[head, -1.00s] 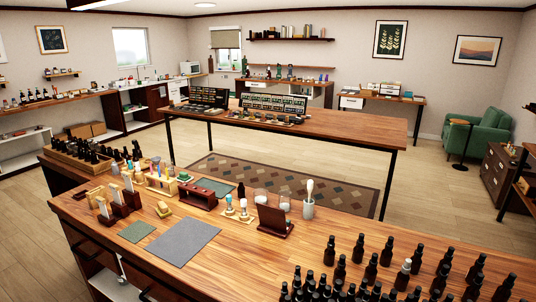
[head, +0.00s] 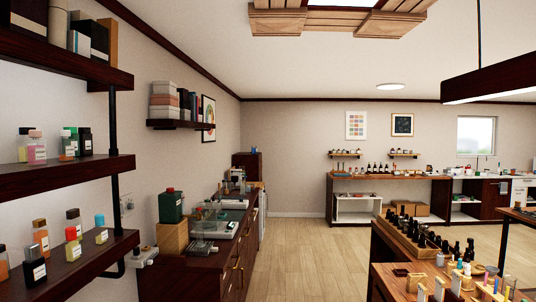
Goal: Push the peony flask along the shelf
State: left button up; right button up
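Small flasks with coloured contents and pale labels stand on the dark wall shelves at the left in the head view. The middle shelf (head: 62,177) bears a pink flask (head: 36,152) with a pale cap beside a clear one, then a green-capped flask (head: 68,145) and a dark flask (head: 85,142). The labels are too small to read, so I cannot tell which is the peony flask. Neither gripper is in view.
A dark cabinet (head: 245,240) with glassware and a green canister (head: 170,206) stands along the left wall. A bench with dropper bottles (head: 425,235) is at the lower right. The wooden floor (head: 310,250) between them is clear.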

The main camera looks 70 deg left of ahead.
aim_at(36, 149)
jog(key=u, duration=3.6)
